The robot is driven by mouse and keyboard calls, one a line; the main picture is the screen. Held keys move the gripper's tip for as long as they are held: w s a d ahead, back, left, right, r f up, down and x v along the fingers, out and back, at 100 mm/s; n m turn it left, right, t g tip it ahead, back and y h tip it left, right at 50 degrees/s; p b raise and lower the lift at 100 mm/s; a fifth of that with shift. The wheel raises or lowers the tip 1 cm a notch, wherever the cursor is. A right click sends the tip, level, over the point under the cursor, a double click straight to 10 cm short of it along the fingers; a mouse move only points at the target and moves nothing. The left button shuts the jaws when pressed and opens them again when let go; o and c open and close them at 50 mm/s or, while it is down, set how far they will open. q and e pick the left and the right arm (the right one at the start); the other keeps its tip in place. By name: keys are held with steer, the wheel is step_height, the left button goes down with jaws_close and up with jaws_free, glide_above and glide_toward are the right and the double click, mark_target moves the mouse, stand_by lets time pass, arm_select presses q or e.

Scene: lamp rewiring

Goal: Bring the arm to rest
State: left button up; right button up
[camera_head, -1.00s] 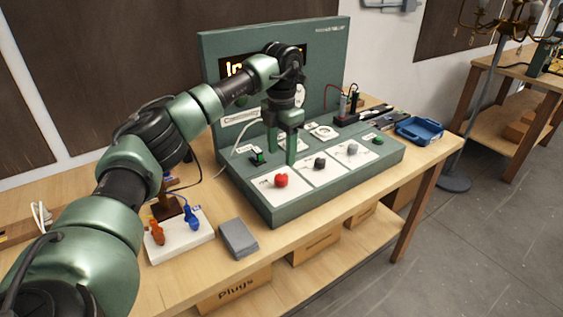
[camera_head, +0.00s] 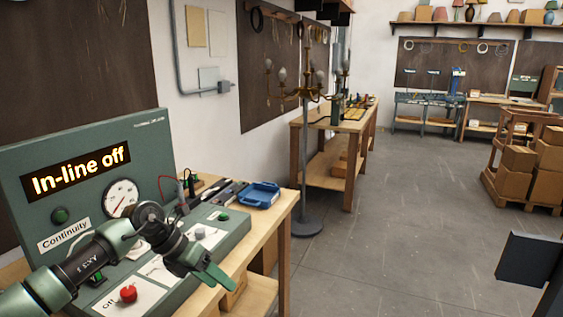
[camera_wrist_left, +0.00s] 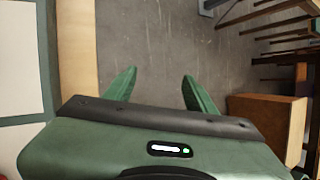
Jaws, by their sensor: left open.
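My left arm comes in from the lower left of the head view. Its gripper (camera_head: 222,284) is out past the front edge of the green test panel (camera_head: 232,238), above the bench edge. In the left wrist view the two green fingers (camera_wrist_left: 160,74) stand apart with nothing between them and the grey floor beyond. The panel display (camera_head: 80,172) reads "In-line off". The red knob (camera_head: 128,294) is close below the arm. My right gripper is not in view.
A blue tray (camera_head: 259,195) lies at the bench's far end. A brass chandelier on a stand (camera_head: 305,150) is behind it. The grey floor (camera_head: 400,220) is open to the right. A dark blocky shape (camera_head: 527,262) at the lower right is unclear.

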arm_select(q)
steer(key=s+d+r+n+t+h, duration=0.25)
steer(key=d+r+h, duration=0.2)
steer(key=d, duration=0.45)
steer(key=s+d+r+n+t+h, duration=0.2)
steer(key=d+r+n+t+h, duration=0.15)
steer(key=d+h, duration=0.45)
steer(key=a+f+n+t+y, duration=0.2)
steer(key=a+n+t+y, duration=0.4)
steer(key=n, duration=0.6)
steer(key=a+f+n+t+y, duration=0.35)
steer(key=a+n+y, duration=0.25)
steer(key=n+y, duration=0.4)
steer(key=s+a+f+n+g+y, duration=0.3)
steer(key=s+a+f+n, duration=0.35)
steer(key=f, duration=0.25)
steer(key=s+a+f+n+g, duration=0.25)
steer(key=s+f+g, duration=0.3)
steer(key=s, duration=0.65)
steer(key=s+a+f+n+g, duration=0.1)
steer(key=s+f+n+g, duration=0.35)
steer(key=s, duration=0.85)
step_height(320, 180, down, 29)
steer(key=s+m+g, duration=0.2)
steer(key=s+a+f+g, duration=0.1)
steer(key=s+a+f, duration=0.1)
steer(key=s+f, duration=1.4)
steer(key=shift+s+a, duration=0.2)
steer(key=shift+s, duration=0.25)
